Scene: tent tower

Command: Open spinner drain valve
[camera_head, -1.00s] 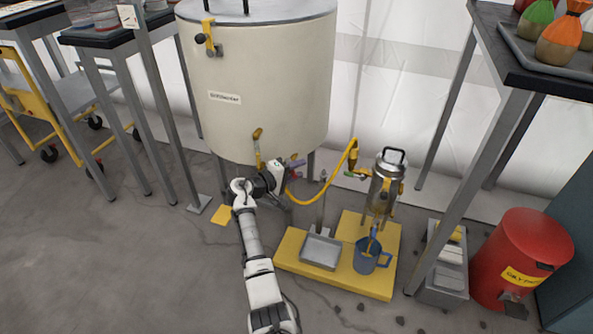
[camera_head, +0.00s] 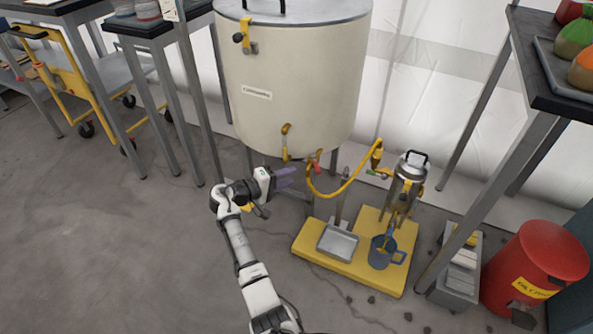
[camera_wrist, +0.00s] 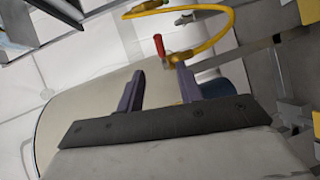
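The steel canister (camera_head: 404,188), seemingly the spinner, stands on the yellow base (camera_head: 306,240) at right in the head view. My gripper (camera_head: 287,178) is left of the canister, near the big tank's underside. In the wrist view its two purple fingers (camera_wrist: 158,72) are apart and empty. A red handle (camera_wrist: 159,45) shows just beyond them; it also shows under the tank (camera_head: 318,165).
The big cream tank (camera_head: 290,95) stands behind my gripper. A yellow hose (camera_head: 335,190) loops from it to the canister. A metal tray (camera_head: 338,243) sits beside the mug. A grey box (camera_head: 458,265), table leg (camera_head: 478,190) and red bin (camera_head: 532,265) stand right.

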